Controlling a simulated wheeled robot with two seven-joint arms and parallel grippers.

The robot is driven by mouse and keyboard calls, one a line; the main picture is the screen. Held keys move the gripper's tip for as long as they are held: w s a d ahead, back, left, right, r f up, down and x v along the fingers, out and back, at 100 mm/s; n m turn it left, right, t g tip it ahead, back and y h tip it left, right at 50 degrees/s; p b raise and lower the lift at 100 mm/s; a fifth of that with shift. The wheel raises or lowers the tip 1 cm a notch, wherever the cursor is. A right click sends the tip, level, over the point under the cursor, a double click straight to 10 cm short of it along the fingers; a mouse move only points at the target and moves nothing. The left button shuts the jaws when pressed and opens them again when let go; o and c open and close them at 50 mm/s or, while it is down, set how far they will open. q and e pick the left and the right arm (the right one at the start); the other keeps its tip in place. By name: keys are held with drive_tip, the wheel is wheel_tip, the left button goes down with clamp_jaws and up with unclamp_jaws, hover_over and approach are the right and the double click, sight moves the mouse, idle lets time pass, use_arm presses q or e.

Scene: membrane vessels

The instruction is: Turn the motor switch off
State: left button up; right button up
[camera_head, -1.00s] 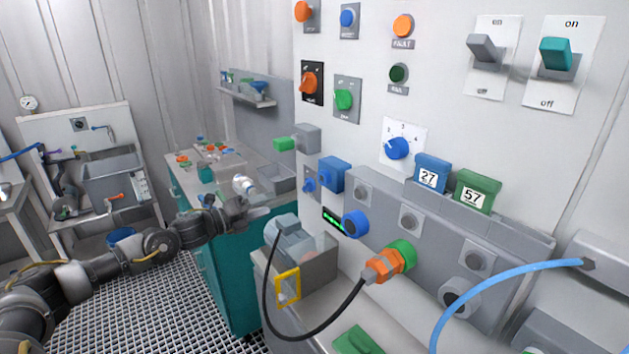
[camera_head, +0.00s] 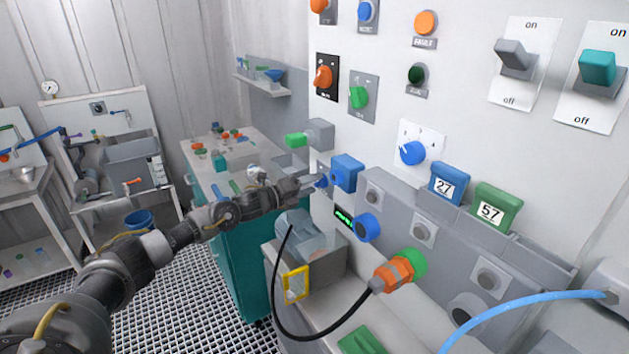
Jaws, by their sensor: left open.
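No label that I can read names the motor switch. A small blue knob (camera_head: 321,183) sits low on the left edge of the white panel, above the grey motor (camera_head: 294,226). My left gripper (camera_head: 314,182) is open and close to this knob, partly covering it. I cannot tell whether they touch. Other switches on the panel are an orange rotary knob (camera_head: 323,77), a green rotary knob (camera_head: 358,97), a grey on/off rocker (camera_head: 515,57) and a teal on/off rocker (camera_head: 597,68), both rockers tilted toward "on". My right gripper is out of view.
A blue box (camera_head: 346,172) and a green-tipped grey fitting (camera_head: 310,136) stick out near my left gripper. A black cable (camera_head: 335,315) loops to an orange connector (camera_head: 393,274). A teal-sided bench (camera_head: 238,255) stands behind my left arm.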

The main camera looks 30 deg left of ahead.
use_arm(q)
drive_tip(key=shift+w+d, duration=0.4)
drive_tip(key=shift+w, duration=0.35)
drive_tip(key=shift+c, duration=0.3)
drive_tip(key=c, duration=0.9)
